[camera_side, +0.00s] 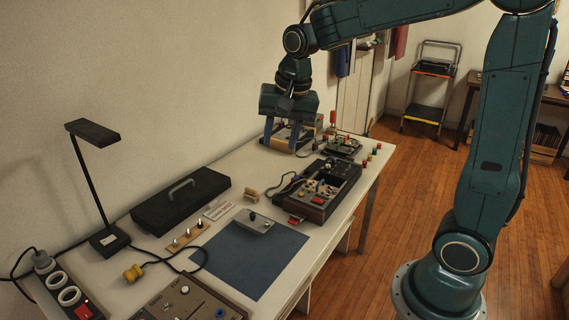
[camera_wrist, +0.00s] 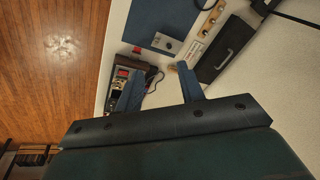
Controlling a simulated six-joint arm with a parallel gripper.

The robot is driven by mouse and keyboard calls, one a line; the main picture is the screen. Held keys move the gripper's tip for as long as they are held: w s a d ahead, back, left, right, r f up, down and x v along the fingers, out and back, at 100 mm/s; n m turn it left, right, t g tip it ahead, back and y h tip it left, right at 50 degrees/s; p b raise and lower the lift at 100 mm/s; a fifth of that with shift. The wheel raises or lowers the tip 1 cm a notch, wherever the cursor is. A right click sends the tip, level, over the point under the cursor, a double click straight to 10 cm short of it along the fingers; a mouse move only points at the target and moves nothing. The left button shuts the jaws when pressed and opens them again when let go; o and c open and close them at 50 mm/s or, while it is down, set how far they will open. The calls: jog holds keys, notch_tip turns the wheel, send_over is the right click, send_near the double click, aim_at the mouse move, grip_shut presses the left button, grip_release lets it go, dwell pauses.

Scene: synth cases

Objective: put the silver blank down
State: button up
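My gripper (camera_side: 280,146) is over the far end of the white table in the side view, fingers pointing down. In the wrist view its two blue fingers (camera_wrist: 159,74) stand wide apart, with no object seen held between them. The box also shows in the wrist view (camera_wrist: 165,42). Whatever lies right behind the fingers is partly hidden in the side view.
A dark control box (camera_side: 321,190) with cables and a red connector stands mid-table. A black case (camera_side: 181,200), a desk lamp (camera_side: 92,131) and a power strip (camera_side: 70,296) are along the wall side. Small red and green pieces (camera_side: 368,155) stand near the far edge.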

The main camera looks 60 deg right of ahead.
jog(key=s+a+n+t, duration=0.1)
jog(key=s+n, duration=0.4)
jog(key=s, duration=0.5)
jog(key=s+a+r+n+t, duration=0.1)
jog(key=s+n, duration=0.4)
jog(key=s, duration=0.5)
jog(key=shift+a+r+n+t, duration=0.2)
jog(key=shift+a+n+t, duration=0.15)
jog(key=shift+a, duration=0.5)
